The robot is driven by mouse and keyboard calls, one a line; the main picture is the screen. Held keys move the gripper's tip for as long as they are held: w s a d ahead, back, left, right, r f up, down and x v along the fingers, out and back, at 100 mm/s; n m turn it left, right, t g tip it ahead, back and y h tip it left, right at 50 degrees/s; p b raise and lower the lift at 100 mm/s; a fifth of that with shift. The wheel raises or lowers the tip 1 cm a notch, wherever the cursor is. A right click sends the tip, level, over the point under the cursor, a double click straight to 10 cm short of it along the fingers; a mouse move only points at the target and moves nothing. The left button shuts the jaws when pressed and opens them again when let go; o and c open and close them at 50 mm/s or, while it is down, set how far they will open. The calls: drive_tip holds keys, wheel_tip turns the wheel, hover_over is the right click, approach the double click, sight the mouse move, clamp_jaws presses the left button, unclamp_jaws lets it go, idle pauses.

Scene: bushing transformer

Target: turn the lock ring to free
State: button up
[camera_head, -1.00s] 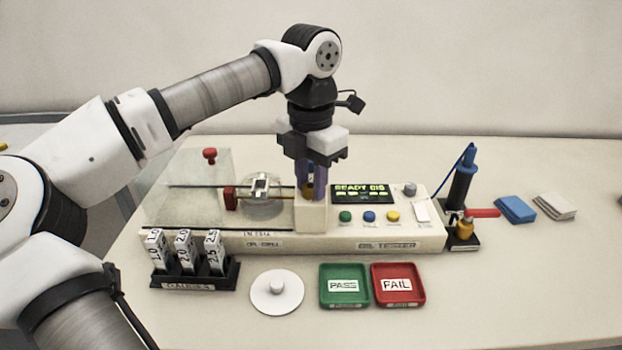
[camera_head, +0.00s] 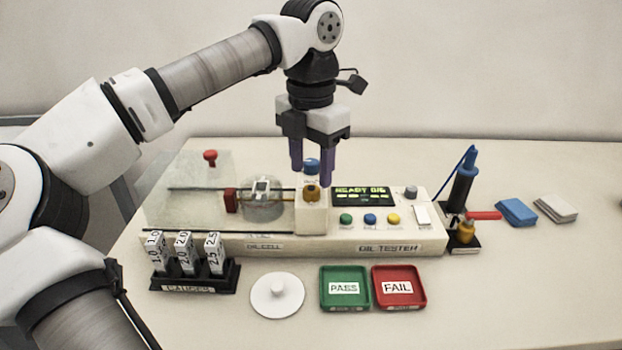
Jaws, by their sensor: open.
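My gripper (camera_head: 311,176) is open, with its two purple fingers pointing down over the white block (camera_head: 311,218) on the oil tester. A blue-topped part (camera_head: 312,166) shows between the fingers, with a brass-coloured part (camera_head: 312,193) below it on top of the block. The fingers stand either side of the blue top and appear apart from it. I cannot tell for certain which of these parts is the lock ring, or which way it is turned.
The tester (camera_head: 390,240) has a lit display (camera_head: 362,195) and coloured buttons. A clear cover (camera_head: 185,200) is at its left.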

sight(311, 189)
wheel_tip(311, 189, up, 10)
drive_tip(key=shift+r, duration=0.15)
idle(0.4)
